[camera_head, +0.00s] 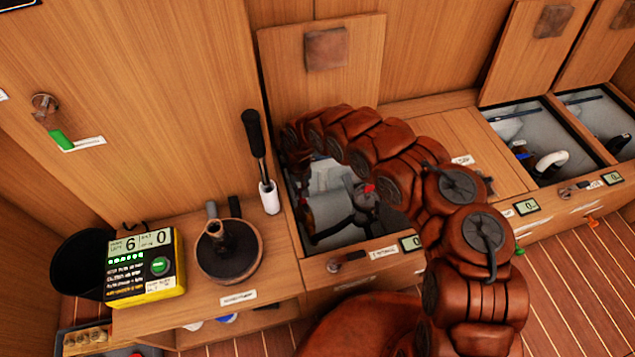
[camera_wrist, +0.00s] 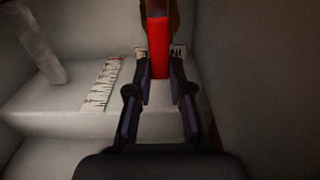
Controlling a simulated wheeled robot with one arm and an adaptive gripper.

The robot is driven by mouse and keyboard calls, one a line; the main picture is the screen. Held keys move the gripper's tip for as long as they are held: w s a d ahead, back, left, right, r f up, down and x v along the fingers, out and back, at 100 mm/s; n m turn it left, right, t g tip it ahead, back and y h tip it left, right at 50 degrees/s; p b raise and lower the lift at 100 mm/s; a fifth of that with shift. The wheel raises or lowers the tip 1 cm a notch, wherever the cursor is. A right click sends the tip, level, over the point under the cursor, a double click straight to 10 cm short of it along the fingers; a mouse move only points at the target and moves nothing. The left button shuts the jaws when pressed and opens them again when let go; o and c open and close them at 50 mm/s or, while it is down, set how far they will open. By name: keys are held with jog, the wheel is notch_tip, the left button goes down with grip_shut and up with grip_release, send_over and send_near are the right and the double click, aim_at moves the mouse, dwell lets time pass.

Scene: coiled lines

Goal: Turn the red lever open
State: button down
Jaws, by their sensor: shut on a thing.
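The red lever (camera_wrist: 158,48) shows in the wrist view at the top middle, between the fingertips of my gripper (camera_wrist: 160,70). My gripper is shut on the lever, with a dark finger on each side of it. A white label with dark letters lies behind the lever, partly hidden by it. In the head view my arm reaches down into an open compartment (camera_head: 381,240), and a small red part of the lever (camera_head: 369,188) shows there. My arm hides much of that compartment.
A ruled strip (camera_wrist: 104,82) lies on the pale ledge, left of the lever. A grey post (camera_wrist: 36,42) stands at upper left. On the bench are a yellow box with a display (camera_head: 146,265), a round dark pot (camera_head: 228,250) and a black-handled tool (camera_head: 255,135). More open compartments (camera_head: 530,145) lie right.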

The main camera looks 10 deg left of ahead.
jog(key=shift+s+a, duration=0.1)
jog(key=shift+a, duration=0.1)
dwell(0.3)
jog(key=c, duration=1.2)
grip_release()
jog(key=shift+o, duration=0.8)
jog(key=shift+d, duration=0.1)
jog(key=shift+r, duration=0.1)
notch_tip(320, 180, up, 12)
